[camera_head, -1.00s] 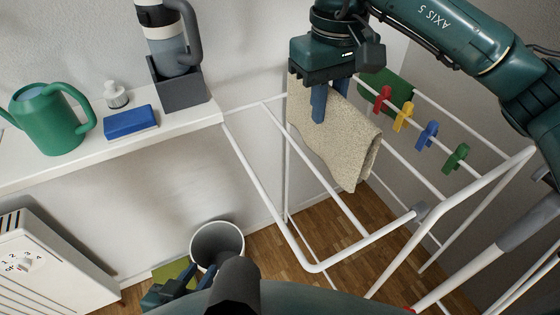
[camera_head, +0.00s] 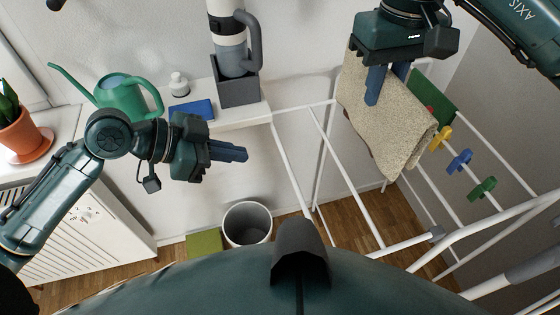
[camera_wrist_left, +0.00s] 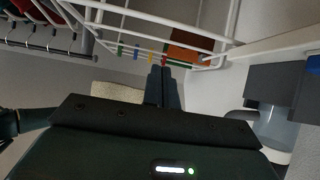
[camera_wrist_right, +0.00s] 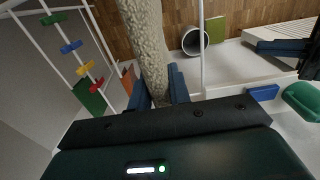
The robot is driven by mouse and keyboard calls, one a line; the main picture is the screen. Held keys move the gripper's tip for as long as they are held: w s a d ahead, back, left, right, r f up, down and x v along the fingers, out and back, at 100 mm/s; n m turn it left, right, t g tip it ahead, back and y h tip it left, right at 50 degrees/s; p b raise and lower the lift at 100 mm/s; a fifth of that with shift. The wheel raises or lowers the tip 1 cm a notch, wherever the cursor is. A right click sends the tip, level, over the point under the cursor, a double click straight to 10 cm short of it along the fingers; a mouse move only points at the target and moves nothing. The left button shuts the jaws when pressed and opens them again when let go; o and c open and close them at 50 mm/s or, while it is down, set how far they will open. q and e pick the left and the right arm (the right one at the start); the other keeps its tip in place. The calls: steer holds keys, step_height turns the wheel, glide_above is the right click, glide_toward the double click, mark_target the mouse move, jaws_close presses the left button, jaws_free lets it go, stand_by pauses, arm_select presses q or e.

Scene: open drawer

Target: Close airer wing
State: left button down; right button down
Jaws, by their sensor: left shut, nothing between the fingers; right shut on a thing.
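The white airer (camera_head: 331,150) stands at the right in the head view. Its wing rails reach toward the shelf and bucket; my body hides part of the near end. My left gripper (camera_head: 240,153) is shut and empty, left of the wing's outer rail and apart from it. In the left wrist view its closed fingers (camera_wrist_left: 163,88) point toward the airer bars (camera_wrist_left: 150,18). My right gripper (camera_head: 388,86) is shut on a beige cloth (camera_head: 385,120), which hangs down at the airer. The right wrist view shows the cloth (camera_wrist_right: 148,45) between the fingers.
Colored pegs (camera_head: 459,160) and a green cloth (camera_head: 432,97) are on the airer's right rails. A shelf (camera_head: 240,114) holds a watering can (camera_head: 125,97), blue sponge (camera_head: 192,109) and grey holder (camera_head: 238,92). A bucket (camera_head: 247,224) stands on the floor below.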

steer(key=shift+r, duration=0.2)
steer(key=shift+r+p, duration=0.55)
steer(key=shift+p, duration=0.1)
steer(key=shift+r, duration=0.1)
arm_select(q)
steer(key=a+f+x, duration=0.1)
steer(key=f+x, duration=0.1)
steer(key=x, duration=1)
steer(key=shift+s+f, duration=0.15)
steer(key=shift+s, duration=0.05)
steer(key=shift+f, duration=0.1)
